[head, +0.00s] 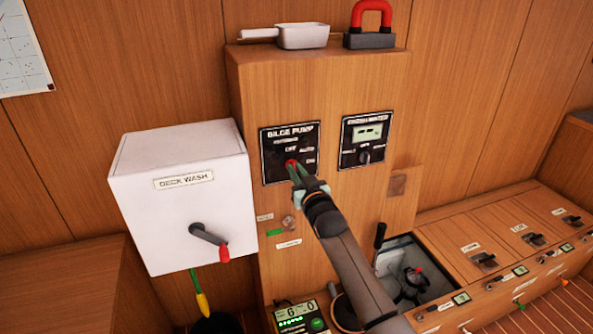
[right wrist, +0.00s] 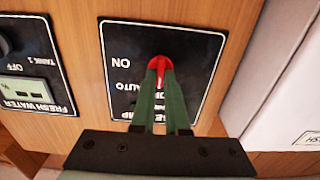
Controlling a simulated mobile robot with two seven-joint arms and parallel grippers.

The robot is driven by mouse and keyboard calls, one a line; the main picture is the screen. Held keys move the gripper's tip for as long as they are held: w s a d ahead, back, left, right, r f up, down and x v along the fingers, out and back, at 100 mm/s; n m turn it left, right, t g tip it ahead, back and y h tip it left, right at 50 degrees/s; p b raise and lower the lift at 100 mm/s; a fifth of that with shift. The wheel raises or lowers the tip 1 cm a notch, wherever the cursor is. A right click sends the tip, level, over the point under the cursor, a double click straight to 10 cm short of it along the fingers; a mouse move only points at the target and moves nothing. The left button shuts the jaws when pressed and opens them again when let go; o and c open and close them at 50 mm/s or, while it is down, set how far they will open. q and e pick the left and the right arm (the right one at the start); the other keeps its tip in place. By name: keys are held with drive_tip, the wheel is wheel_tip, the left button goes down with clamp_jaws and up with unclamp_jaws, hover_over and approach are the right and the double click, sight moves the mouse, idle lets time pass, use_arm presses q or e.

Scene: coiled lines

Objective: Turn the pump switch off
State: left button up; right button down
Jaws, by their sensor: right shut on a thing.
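The bilge pump panel (head: 270,155) is a black plate on the wooden cabinet, with OFF, AUTO and ON labels beside its switch. The red pump switch (head: 291,162) also shows in the right wrist view (right wrist: 159,63), between my green fingertips. My right gripper (head: 294,170) is shut on this switch. The fingers cover part of the switch and some lettering, so I cannot tell for sure which label it points at. In the right wrist view the panel (right wrist: 200,70) appears upside down, with ON and AUTO readable. My left gripper is not in view.
A fresh water panel (head: 367,140) with its own knob is just right. A white deck wash box (head: 180,190) with a red-tipped lever juts out at left. A white scoop (head: 300,36) and a red-handled block (head: 370,30) sit on the cabinet top.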

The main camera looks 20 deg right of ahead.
idle(0.3)
drive_tip(key=c, duration=0.9)
unclamp_jaws()
drive_tip(key=s, duration=1.2)
drive_tip(key=shift+s+d, duration=0.25)
